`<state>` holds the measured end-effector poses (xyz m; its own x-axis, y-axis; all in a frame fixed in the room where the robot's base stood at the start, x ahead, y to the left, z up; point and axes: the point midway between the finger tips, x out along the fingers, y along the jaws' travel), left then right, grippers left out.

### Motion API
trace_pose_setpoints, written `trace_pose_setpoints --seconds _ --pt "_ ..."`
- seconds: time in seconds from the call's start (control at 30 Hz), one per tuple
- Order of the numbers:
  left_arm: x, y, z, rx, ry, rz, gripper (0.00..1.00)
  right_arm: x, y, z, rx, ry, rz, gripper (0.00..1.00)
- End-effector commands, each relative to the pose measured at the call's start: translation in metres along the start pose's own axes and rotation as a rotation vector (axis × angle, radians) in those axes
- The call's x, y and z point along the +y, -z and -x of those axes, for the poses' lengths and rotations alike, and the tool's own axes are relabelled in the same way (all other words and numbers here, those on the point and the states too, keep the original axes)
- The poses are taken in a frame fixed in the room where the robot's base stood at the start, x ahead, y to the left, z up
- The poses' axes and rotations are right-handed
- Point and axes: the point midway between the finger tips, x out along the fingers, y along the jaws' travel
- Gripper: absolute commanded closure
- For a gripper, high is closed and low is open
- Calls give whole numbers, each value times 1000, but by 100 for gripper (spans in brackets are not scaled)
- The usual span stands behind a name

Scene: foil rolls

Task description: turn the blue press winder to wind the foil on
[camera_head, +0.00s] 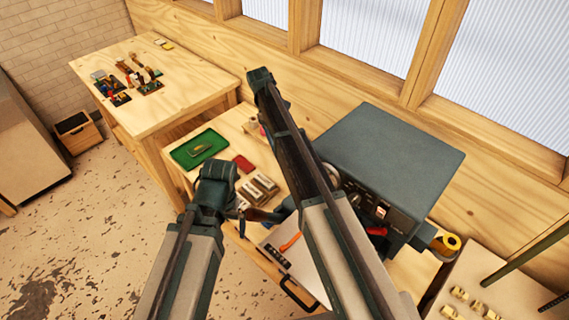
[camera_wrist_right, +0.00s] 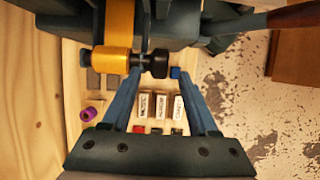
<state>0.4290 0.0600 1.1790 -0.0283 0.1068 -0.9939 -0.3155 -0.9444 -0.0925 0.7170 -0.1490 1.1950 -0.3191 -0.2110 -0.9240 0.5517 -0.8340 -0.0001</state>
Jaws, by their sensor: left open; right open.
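The press (camera_head: 385,165) is a dark blue-grey box with a dialled front, on the wooden bench. In the right wrist view, a gold foil roll (camera_wrist_right: 118,48) sits on it with a dark knob (camera_wrist_right: 155,63) at its end. No clearly blue winder can be told apart. My right gripper (camera_wrist_right: 165,78) is open, its blue fingers spread either side of the knob; contact cannot be told. My right arm hides it and the roll in the head view. My left gripper (camera_head: 241,222) is small and partly hidden, near the press's wooden handle (camera_head: 262,215); it appears empty.
Labelled blocks (camera_head: 260,187), a red pad (camera_head: 243,163) and a green tray (camera_head: 199,149) lie left of the press. Another yellow roll (camera_head: 448,243) is at its right. A second table (camera_head: 170,90) stands back left.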

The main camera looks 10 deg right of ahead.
Motion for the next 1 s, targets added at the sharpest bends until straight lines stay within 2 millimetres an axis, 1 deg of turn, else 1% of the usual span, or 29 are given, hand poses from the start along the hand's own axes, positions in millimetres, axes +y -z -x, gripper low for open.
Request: trace_pose_setpoints --seconds 0.03,0.2,0.33,0.5,0.77,0.87,1.0 --pt "1 1 -15 0 0 -2 0 0 2 -16 0 0 0 40" --pt "4 3 -39 2 1 -1 0 -1 2 -42 0 0 0 40" --pt "5 4 -54 2 0 0 0 -1 2 -58 0 0 1 40" --pt "6 4 -61 3 0 2 0 0 1 -66 0 0 1 40" --pt "6 4 -60 3 0 2 0 0 0 -65 0 0 1 40" --pt "6 4 -60 3 0 2 0 0 0 -65 0 0 1 56" --pt "6 4 -60 3 0 2 0 0 0 -65 0 0 1 81"
